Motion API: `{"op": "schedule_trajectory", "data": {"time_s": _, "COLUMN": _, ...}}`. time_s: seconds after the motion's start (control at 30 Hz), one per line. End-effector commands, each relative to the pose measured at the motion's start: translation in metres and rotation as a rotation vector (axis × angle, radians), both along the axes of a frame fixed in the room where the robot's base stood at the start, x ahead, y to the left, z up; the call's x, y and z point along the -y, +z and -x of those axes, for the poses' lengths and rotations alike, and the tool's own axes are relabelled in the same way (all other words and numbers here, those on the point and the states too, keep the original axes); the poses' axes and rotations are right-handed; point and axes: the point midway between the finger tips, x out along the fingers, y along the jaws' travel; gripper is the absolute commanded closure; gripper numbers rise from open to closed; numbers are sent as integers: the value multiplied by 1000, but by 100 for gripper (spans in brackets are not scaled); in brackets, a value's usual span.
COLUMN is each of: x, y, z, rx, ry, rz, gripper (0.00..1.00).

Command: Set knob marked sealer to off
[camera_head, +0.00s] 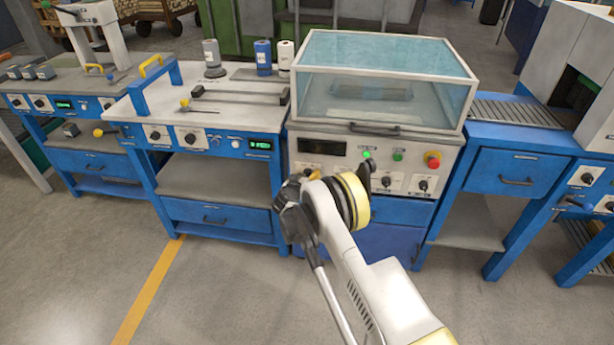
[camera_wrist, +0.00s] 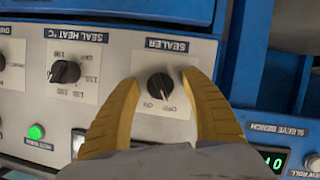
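The sealer knob (camera_wrist: 160,87) is a round black knob on a white plate labelled SEALER, shown upside down in the wrist view. Its light pointer mark faces the lower part of the dial, near the ON and OFF print; I cannot tell surely which it marks. My gripper (camera_wrist: 159,77) is open, with one yellow finger on each side of the knob in the picture. Gaps show on both sides, and contact is not visible.
The seal heat knob (camera_wrist: 64,72) sits beside the sealer plate, with a lit green button (camera_wrist: 36,131) nearby. In the head view, a red emergency button (camera_head: 433,160) is on the same panel, under a glass-covered chamber (camera_head: 385,95). The sleeve bench (camera_head: 225,207) stands to the left.

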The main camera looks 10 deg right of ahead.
Motion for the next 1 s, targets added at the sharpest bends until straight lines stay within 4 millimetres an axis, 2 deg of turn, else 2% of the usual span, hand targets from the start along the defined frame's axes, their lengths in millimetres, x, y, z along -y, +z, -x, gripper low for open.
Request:
{"op": "schedule_trajectory", "data": {"time_s": 0.13, "x": -2, "y": 1, "z": 2, "rx": 0, "ry": 1, "rz": 0, "gripper": 47}}
{"op": "schedule_trajectory", "data": {"time_s": 0.23, "x": -6, "y": 5, "z": 11, "rx": -1, "ry": 2, "rz": 0, "gripper": 47}}
{"op": "schedule_trajectory", "data": {"time_s": 0.5, "x": -27, "y": 26, "z": 62, "rx": -1, "ry": 2, "rz": 1, "gripper": 47}}
{"op": "schedule_trajectory", "data": {"time_s": 0.7, "x": -40, "y": 39, "z": 92, "rx": -1, "ry": 1, "rz": 0, "gripper": 47}}
{"op": "schedule_trajectory", "data": {"time_s": 1.0, "x": -44, "y": 44, "z": 103, "rx": 0, "ry": -1, "rz": 0, "gripper": 47}}
